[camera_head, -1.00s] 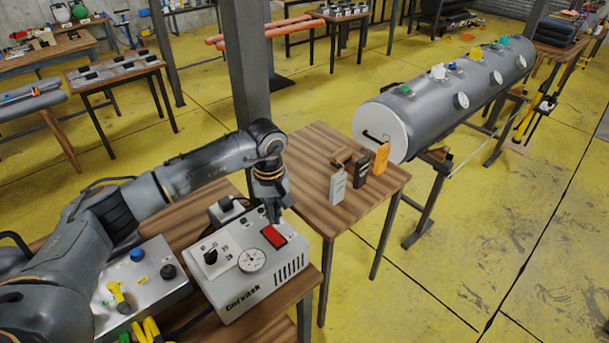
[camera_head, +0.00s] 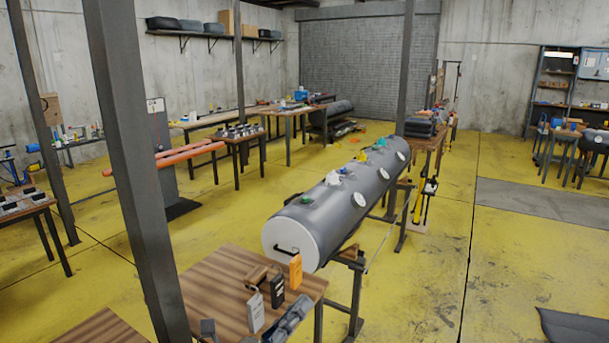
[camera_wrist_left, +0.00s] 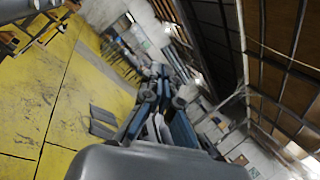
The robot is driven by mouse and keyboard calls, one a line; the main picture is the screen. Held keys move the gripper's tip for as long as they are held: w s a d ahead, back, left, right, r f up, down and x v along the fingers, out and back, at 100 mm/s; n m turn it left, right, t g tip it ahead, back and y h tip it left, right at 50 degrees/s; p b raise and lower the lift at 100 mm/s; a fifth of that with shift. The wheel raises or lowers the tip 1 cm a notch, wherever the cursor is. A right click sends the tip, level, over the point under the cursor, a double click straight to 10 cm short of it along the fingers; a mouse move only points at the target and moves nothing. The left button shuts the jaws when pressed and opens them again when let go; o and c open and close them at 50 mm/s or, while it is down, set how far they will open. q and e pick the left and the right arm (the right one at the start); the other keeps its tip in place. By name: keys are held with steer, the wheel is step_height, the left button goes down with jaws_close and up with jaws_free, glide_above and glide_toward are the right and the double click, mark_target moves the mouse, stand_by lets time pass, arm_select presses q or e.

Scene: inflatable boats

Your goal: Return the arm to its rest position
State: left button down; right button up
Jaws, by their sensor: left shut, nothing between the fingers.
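That view is strongly tilted, with yellow floor at left and the roof at right. My right gripper is in neither view.
The near table (camera_head: 215,285) carries a grey device (camera_head: 256,311), a black one (camera_head: 277,290) and an orange one (camera_head: 295,271). A long grey inflatable tube (camera_head: 335,205) stands behind it. A dark post (camera_head: 135,170) rises at left. Yellow floor (camera_head: 425,290) is open at right.

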arm_select(q)
steer(key=a+f+n+t+y, duration=0.4)
steer(key=a+n+y, duration=0.55)
steer(key=n, duration=0.45)
steer(key=s+a+f+n+g+y, duration=0.3)
steer(key=a+f+n, duration=0.1)
steer(key=f+n, duration=0.25)
steer(key=s+a+f+n+g+y, duration=0.3)
steer(key=a+f+n+g, duration=0.1)
steer(key=f+n, duration=0.25)
steer(key=s+a+f+n+g, duration=0.1)
steer(key=s+f+n+g, duration=0.35)
steer(key=s, duration=0.55)
steer(key=s+a+f+n+g, duration=0.1)
steer(key=s+f+n+g, duration=0.35)
steer(key=s, duration=0.45)
step_height(320, 180, down, 29)
steer(key=s+m+g+b, duration=0.1)
steer(key=s+b, duration=0.2)
steer(key=s+a+f+g+b, duration=0.1)
steer(key=s+a+f+b, duration=0.1)
steer(key=s+f, duration=1.4)
step_height(320, 180, down, 4)
steer(key=shift+s+a+r+g, duration=0.25)
steer(key=shift+a+g, duration=0.05)
steer(key=shift+a, duration=0.1)
